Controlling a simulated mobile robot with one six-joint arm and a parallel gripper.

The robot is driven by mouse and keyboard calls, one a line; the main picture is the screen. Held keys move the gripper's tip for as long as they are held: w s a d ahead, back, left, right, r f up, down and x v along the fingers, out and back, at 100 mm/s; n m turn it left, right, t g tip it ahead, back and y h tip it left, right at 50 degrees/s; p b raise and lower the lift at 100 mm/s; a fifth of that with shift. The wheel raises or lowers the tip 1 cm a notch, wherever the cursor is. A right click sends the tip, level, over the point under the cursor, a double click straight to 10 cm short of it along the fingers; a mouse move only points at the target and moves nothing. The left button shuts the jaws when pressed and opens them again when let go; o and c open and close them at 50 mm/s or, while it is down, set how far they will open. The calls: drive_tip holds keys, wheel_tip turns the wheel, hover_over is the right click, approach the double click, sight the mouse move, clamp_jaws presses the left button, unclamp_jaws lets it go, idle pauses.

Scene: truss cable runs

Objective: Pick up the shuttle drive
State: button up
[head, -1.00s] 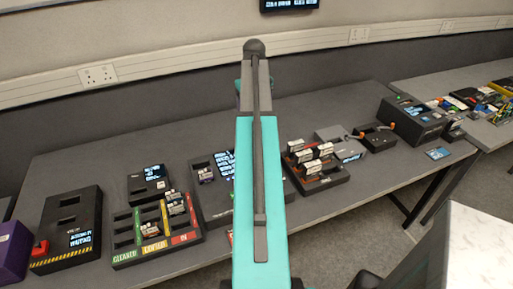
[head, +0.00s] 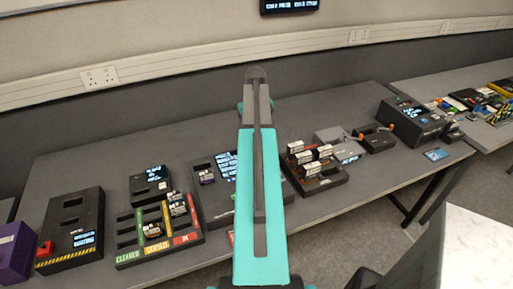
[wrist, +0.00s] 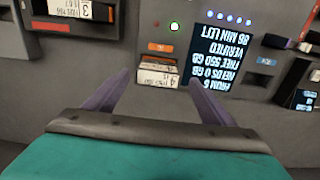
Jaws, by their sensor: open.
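A small drive with a white label (wrist: 157,78) sits below an orange tag in the dark console (wrist: 185,60) in the wrist view. I cannot tell for sure whether it is the shuttle drive. My gripper (wrist: 158,86) is open, with one finger on each side of this drive in the picture; contact cannot be made out. In the head view my teal arm hides the gripper and part of the console (head: 212,216). Another labelled drive (wrist: 82,9) is at the upper left of the wrist view, above a red strip.
In the head view a tray with green, yellow and red strips (head: 126,226) holds several drives left of the console. A dark rack of drives (head: 330,180) stands right of my arm. A black box with a red part (head: 85,205) is at the left.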

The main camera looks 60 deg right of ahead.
drive_tip(key=shift+f, duration=0.25)
drive_tip(key=shift+s+d+f+p, duration=0.1)
drive_tip(key=shift+s+f+p, duration=0.05)
drive_tip(key=shift+f+p, duration=1)
drive_tip(key=shift+f, duration=1.35)
drive_tip(key=c, duration=1.4)
drive_tip(key=shift+r, duration=0.2)
drive_tip(key=shift+r+b, duration=1.5)
drive_tip(key=shift+r, duration=3.35)
